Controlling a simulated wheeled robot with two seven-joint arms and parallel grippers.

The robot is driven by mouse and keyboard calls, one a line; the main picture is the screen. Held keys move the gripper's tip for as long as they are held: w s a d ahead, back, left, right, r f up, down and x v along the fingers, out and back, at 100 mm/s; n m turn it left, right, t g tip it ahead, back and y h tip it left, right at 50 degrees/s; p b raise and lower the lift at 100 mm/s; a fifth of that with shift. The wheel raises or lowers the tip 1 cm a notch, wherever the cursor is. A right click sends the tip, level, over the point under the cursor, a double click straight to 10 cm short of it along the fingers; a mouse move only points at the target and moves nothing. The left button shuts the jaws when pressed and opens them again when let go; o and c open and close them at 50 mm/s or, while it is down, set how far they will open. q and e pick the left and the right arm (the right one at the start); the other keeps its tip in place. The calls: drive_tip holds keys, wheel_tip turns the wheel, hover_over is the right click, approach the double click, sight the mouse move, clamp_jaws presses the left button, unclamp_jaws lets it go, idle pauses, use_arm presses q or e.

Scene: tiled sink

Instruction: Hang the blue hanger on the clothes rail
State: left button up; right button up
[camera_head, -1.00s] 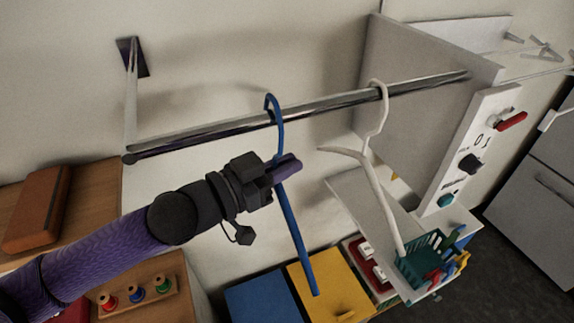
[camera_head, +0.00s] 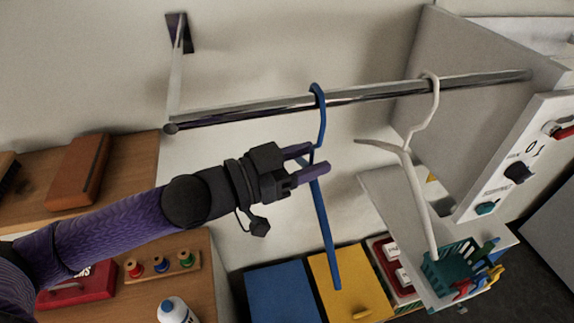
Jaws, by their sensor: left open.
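The blue hanger (camera_head: 322,215) hangs with its hook over the chrome clothes rail (camera_head: 250,112), left of a white hanger (camera_head: 422,180) on the same rail. My left gripper (camera_head: 320,161) is open at the upper part of the blue hanger, just below the hook. Its two purple fingers are spread apart, and the hanger passes at their tips. I cannot tell whether a finger still touches it. The blue hanger is seen nearly edge-on. My right gripper is not in view.
A grey panel (camera_head: 425,75) stands at the rail's right end. Wooden shelves with a brown box (camera_head: 75,170) and coloured spools (camera_head: 160,264) are at left. Blue (camera_head: 282,292) and yellow (camera_head: 345,280) boxes and a teal basket (camera_head: 455,268) are below.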

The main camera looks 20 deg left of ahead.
use_arm(q)
drive_tip(key=b+v, duration=0.1)
drive_tip(key=v, duration=0.4)
drive_tip(key=shift+s+f, duration=0.15)
drive_tip(key=shift+f, duration=0.05)
drive_tip(key=s+a+f+n+g+y, duration=0.1)
drive_tip(key=s+a+f+n+y, duration=0.1)
drive_tip(key=f+y, duration=0.4)
drive_tip(key=s+a+f+n+g+y, duration=0.1)
drive_tip(key=s+a+f+n+y, duration=0.15)
drive_tip(key=f, duration=0.45)
drive_tip(key=s+d+f+n+g+y, duration=0.35)
drive_tip(key=s+f+g, duration=0.4)
drive_tip(key=s, duration=0.25)
wheel_tip(320, 180, down, 35)
drive_tip(key=s+a+m+g+b, duration=0.1)
drive_tip(key=s+b, duration=0.1)
drive_tip(key=b, duration=1.3)
drive_tip(key=s+a+f+g+b, duration=0.1)
drive_tip(key=s+f+b, duration=0.4)
drive_tip(key=f, duration=0.6)
drive_tip(key=s+a+f+y+b, duration=0.1)
drive_tip(key=s+a+f+b, duration=0.1)
drive_tip(key=s+f+b, duration=0.4)
drive_tip(key=s+f, duration=0.3)
drive_tip(key=f, duration=0.2)
drive_tip(key=shift+m+g, duration=0.3)
drive_tip(key=shift+g, duration=0.05)
